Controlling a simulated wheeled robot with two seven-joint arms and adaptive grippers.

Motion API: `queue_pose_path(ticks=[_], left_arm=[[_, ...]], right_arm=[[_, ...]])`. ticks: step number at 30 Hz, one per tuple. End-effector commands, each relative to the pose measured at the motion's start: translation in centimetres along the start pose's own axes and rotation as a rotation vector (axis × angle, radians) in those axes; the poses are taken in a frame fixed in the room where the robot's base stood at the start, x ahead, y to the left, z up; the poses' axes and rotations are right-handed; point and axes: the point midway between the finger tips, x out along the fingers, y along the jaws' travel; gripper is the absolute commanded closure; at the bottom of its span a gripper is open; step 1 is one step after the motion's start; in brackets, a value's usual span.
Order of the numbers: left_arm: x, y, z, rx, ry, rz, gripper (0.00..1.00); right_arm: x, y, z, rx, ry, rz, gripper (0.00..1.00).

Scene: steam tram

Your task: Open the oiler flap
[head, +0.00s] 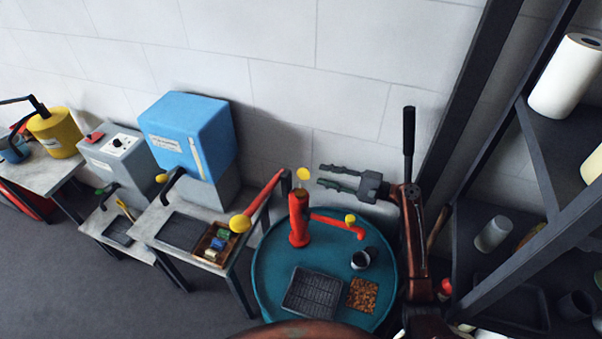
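A red hand pump (299,218) stands upright on a round teal drum top (268,275). A small yellow disc (304,174) shows just above the pump's top. It may be the oiler flap, but no label shows and I cannot tell whether it is open. My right gripper (321,175) is open and empty, its fingers pointing left, just right of the disc and seemingly apart from it. My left gripper is not in view.
A black cup (362,259), a dark grate (313,292) and a brown-filled tray (361,295) lie on the drum top. A blue machine (190,135) stands on the left bench. Dark shelving (535,160) closes in the right. The wall is close behind.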

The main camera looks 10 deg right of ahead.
Motion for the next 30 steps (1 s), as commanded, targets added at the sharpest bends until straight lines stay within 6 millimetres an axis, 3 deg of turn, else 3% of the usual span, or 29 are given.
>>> queue_pose_path(ticks=[15,27,30], left_arm=[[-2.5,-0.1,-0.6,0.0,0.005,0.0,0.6],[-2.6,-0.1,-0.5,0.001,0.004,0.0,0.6],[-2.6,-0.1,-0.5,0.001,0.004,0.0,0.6]], right_arm=[[6.8,-0.4,-0.1,0.004,0.004,-0.005,0.7],[7.6,-0.2,-0.1,0.003,0.004,-0.003,0.7],[7.6,-0.2,-0.1,0.003,0.004,-0.003,0.77]])
